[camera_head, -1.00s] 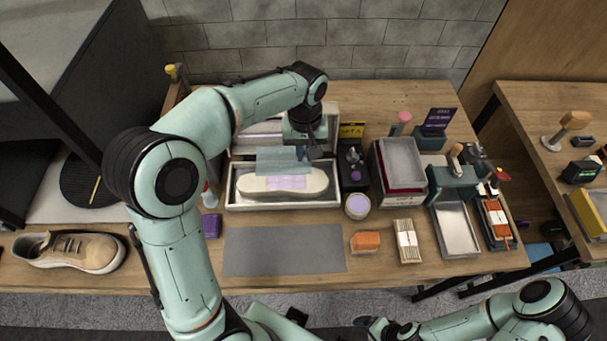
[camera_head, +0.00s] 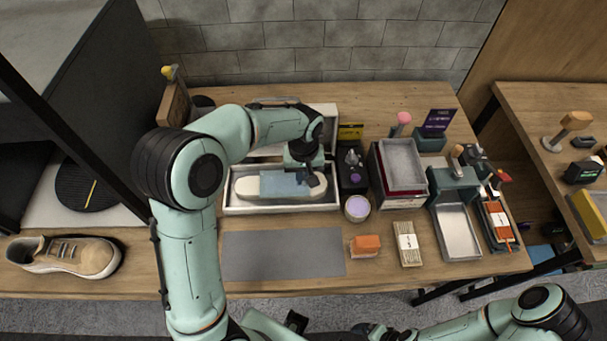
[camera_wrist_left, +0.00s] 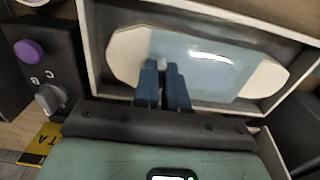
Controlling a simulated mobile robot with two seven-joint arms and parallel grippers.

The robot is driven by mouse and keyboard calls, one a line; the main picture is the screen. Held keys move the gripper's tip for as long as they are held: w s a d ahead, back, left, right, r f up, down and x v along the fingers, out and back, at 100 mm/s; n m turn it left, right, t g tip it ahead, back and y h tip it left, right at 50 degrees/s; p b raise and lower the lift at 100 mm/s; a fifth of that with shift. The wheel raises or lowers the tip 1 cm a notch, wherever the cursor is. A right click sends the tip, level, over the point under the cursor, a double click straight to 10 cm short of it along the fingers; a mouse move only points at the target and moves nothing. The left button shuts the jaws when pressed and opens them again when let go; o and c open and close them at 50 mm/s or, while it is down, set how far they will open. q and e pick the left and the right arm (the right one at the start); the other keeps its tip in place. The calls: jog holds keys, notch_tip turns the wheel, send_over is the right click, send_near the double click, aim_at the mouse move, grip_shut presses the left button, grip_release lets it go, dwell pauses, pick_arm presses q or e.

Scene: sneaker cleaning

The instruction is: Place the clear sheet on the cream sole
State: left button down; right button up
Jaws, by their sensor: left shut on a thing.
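The cream sole (camera_head: 248,187) lies inside a white-rimmed box on the table; it also shows in the left wrist view (camera_wrist_left: 128,56). The clear sheet (camera_head: 280,184) is a bluish see-through rectangle over the middle of the sole. In the left wrist view the sheet (camera_wrist_left: 205,62) covers the sole's middle, with both sole ends showing. My left gripper (camera_head: 312,179) is shut on the sheet's edge, at the right in the head view. In the wrist view its fingertips (camera_wrist_left: 163,68) overlap that edge. I cannot tell whether the sheet fully touches the sole. My right gripper (camera_head: 378,332) is at the bottom edge, its jaws unclear.
The box rim (camera_head: 285,208) surrounds the sole closely. A black device (camera_head: 352,178) with a purple knob stands right of it, with a round jar (camera_head: 357,208) in front. A bare grey mat (camera_head: 285,253) lies in front of the box. A sneaker (camera_head: 65,256) sits at left.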

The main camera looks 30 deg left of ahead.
pick_arm(q)
jog(key=shift+f, duration=0.2)
jog(key=c, duration=1.2)
grip_release()
pick_arm(e)
jog(key=shift+f, duration=0.1)
pick_arm(q)
jog(key=shift+r, duration=0.15)
jog(key=shift+r, duration=0.3)
notch_tip(320, 180, up, 12)
jog(key=shift+f+p, duration=0.2)
jog(key=shift+p, duration=0.5)
pick_arm(e)
jog(key=shift+w+r, duration=0.65)
jog(key=shift+r, duration=0.35)
